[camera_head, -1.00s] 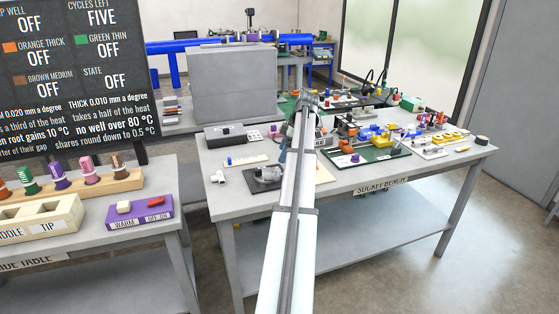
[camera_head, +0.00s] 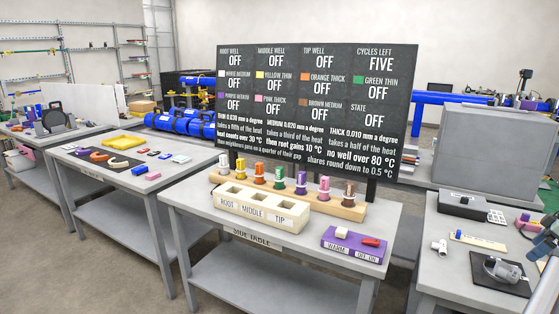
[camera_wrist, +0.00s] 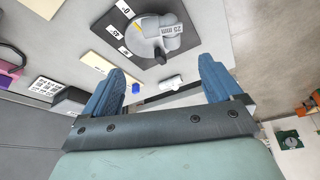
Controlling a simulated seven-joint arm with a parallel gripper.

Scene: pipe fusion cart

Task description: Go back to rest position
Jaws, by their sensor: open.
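My gripper (camera_wrist: 162,77) shows in the wrist view, with its two blue fingers spread wide apart and nothing between them. Beyond the fingers is a bench top with a grey round tool marked 25 mm (camera_wrist: 155,32) on a dark mat (camera_wrist: 108,38). A small white fitting (camera_wrist: 171,83) shows between the fingers in the picture, beyond them and not held. A small blue piece (camera_wrist: 136,88) is beside the left finger. In the head view the gripper is not visible.
The head view shows the side table (camera_head: 215,243) with a white three-well block (camera_head: 262,210), a wooden rack (camera_head: 345,209) of coloured spools and a purple switch box (camera_head: 357,247). A black status board (camera_head: 318,100) stands behind. Another bench (camera_head: 435,275) is at right. Grey floor lies between the tables.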

